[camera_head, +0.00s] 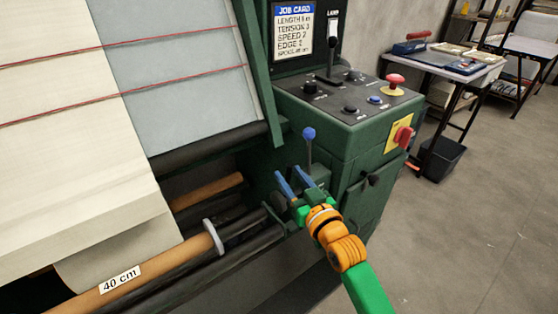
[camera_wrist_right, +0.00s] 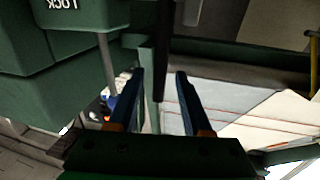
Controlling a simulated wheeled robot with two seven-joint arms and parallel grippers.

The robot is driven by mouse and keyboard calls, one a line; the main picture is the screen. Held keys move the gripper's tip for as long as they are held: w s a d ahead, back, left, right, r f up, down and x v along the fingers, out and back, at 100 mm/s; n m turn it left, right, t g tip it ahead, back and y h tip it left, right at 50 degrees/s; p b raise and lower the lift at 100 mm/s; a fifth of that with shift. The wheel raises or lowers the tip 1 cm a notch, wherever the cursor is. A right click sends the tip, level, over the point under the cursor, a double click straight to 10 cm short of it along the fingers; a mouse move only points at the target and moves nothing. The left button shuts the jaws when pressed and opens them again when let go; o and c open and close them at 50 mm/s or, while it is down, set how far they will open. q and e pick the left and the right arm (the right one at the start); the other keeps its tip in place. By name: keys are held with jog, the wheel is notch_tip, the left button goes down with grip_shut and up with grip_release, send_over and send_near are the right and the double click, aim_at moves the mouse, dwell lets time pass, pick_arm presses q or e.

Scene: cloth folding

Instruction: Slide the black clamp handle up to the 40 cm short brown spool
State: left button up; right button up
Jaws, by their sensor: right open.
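The brown spool (camera_head: 150,272) with the "40 cm" label (camera_head: 120,280) lies at the lower left in the head view, with a pale ring (camera_head: 213,237) at its right end. My right gripper (camera_head: 287,171) is open beside the green machine housing, right of the spool. In the wrist view, a dark bar (camera_wrist_right: 162,50) shows between the fingertips of the right gripper (camera_wrist_right: 159,75); it may be the black clamp handle. I cannot tell whether the fingers touch it. The clamp itself is not clearly visible near the gripper in the head view. My left gripper is out of view.
A lever with a blue knob (camera_head: 308,133) stands close behind my right gripper. The green control cabinet (camera_head: 335,150) has a red mushroom button (camera_head: 395,80). Another brown roll (camera_head: 207,190) and a dark roller (camera_head: 215,145) lie behind the spool. Open floor (camera_head: 470,230) is at right.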

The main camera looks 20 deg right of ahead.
jog(key=w, duration=0.4)
jog(key=shift+w+a, duration=0.25)
jog(key=shift+a, duration=0.05)
grip_shut()
dwell(1.1)
